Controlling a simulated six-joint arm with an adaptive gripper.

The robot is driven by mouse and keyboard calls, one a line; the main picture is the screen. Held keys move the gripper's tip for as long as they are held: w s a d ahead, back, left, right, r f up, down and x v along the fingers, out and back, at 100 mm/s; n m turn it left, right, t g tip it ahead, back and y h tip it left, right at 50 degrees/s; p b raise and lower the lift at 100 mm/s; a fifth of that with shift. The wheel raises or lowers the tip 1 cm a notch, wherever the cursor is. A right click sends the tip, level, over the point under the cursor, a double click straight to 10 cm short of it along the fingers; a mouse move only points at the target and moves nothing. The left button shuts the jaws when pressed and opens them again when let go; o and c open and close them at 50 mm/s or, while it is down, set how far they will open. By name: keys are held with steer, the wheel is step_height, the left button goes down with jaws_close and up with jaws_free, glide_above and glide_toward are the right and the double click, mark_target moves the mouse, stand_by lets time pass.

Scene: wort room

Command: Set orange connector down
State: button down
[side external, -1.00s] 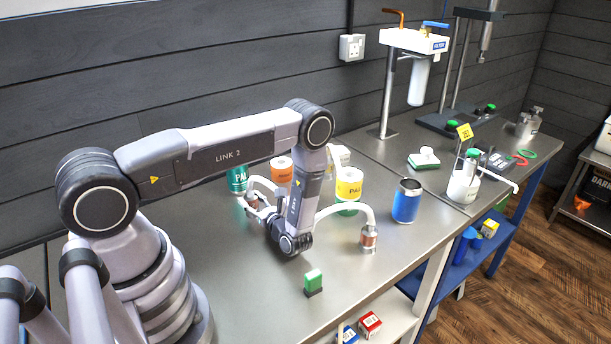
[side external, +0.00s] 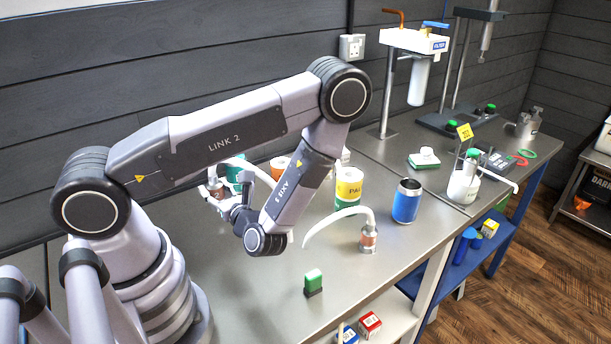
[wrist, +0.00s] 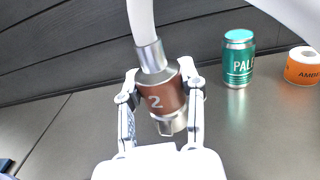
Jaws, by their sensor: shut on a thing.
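My gripper (wrist: 160,92) is shut on a connector (wrist: 163,98) with a brown-orange band marked 2, metal collars and a white hose (wrist: 141,20) rising from its top. In the side view the held connector (side external: 216,188) is at the left of my wrist, its hose arching over to the right; whether it touches the table cannot be told. In the wrist view it is slightly tilted, with grey bench below. A second connector (side external: 368,239) with a similar brown-orange band stands upright on the bench at the right, on a white hose (side external: 335,222).
A green can (wrist: 238,58) and an orange-labelled roll or tin (wrist: 303,67) stand beyond the gripper. A yellow-labelled can (side external: 348,188), a blue can (side external: 407,201) and a green block (side external: 313,283) stand on the bench (side external: 265,305). The front of the bench is largely clear.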

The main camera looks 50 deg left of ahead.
steer(key=s+a+n+g, duration=0.2)
steer(key=s+a+g, duration=0.25)
steer(key=a, duration=0.35)
steer(key=shift+t+h, duration=0.3)
steer(key=shift+t, duration=0.15)
steer(key=w+a+f, duration=0.2)
steer(key=a, duration=0.1)
steer(key=w+a+f, duration=0.2)
steer(key=a+f, duration=0.1)
steer(key=w+a+f, duration=0.2)
steer(key=a+f, duration=0.1)
steer(key=a, duration=0.1)
steer(key=shift+w+a+f, duration=0.35)
steer(key=shift+a+f, duration=0.1)
steer(key=shift+f, duration=0.1)
steer(key=shift+w+a+f, duration=0.1)
steer(key=shift+f, duration=1.55)
steer(key=c, duration=0.6)
jaws_free()
steer(key=shift+f, duration=0.15)
steer(key=shift+c, duration=0.2)
